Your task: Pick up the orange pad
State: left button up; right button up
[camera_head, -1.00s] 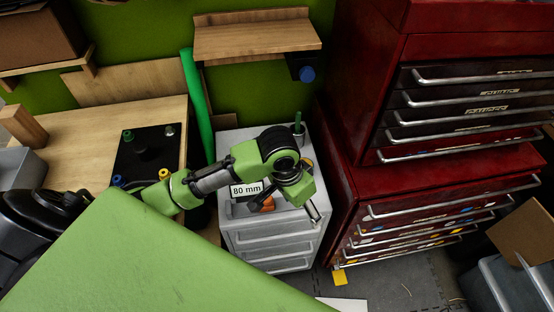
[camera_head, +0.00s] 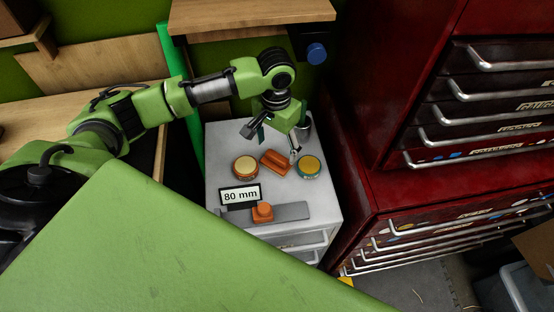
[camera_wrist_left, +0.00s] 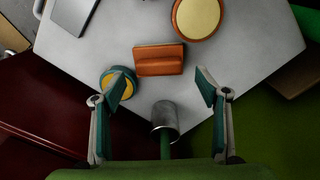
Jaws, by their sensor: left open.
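The orange pad (camera_head: 275,162), a small orange-brown block with a groove along it, lies on top of the grey drawer cabinet (camera_head: 326,205), between two round coils. It also shows in the left wrist view (camera_wrist_left: 159,60), just beyond the fingertips. My left gripper (camera_head: 272,143) is open and empty above the back of the cabinet top, its fingers spread to either side of the pad's near side in the left wrist view (camera_wrist_left: 160,86). No contact with the pad shows. My right gripper is not in view.
A cream-topped coil (camera_head: 245,167) and a teal-and-yellow coil (camera_head: 309,167) flank the pad. A metal cup (camera_wrist_left: 165,118) stands at the cabinet's back edge. An "80 mm" sign (camera_head: 240,195) and an orange knob (camera_head: 263,212) on a grey strip are in front. A red tool chest (camera_head: 385,180) stands right.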

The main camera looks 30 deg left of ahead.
aim_at(277, 155)
pick_arm(q)
notch_tip(277, 155, down, 3)
jog(key=shift+s+d+r, duration=0.1)
notch_tip(277, 155, down, 2)
jog(key=shift+f, duration=0.15)
jog(key=c, duration=0.9)
jog(key=shift+c, duration=0.5)
jog(key=shift+r, duration=0.6)
notch_tip(277, 155, up, 2)
jog(key=shift+r, duration=0.15)
jog(key=s+d+r+p, duration=0.1)
jog(key=s+d+r, duration=0.3)
jog(key=s+r, duration=0.65)
notch_tip(277, 155, up, 6)
jog(key=n, duration=0.1)
jog(key=shift+d+n, duration=0.2)
jog(key=shift+n, duration=0.1)
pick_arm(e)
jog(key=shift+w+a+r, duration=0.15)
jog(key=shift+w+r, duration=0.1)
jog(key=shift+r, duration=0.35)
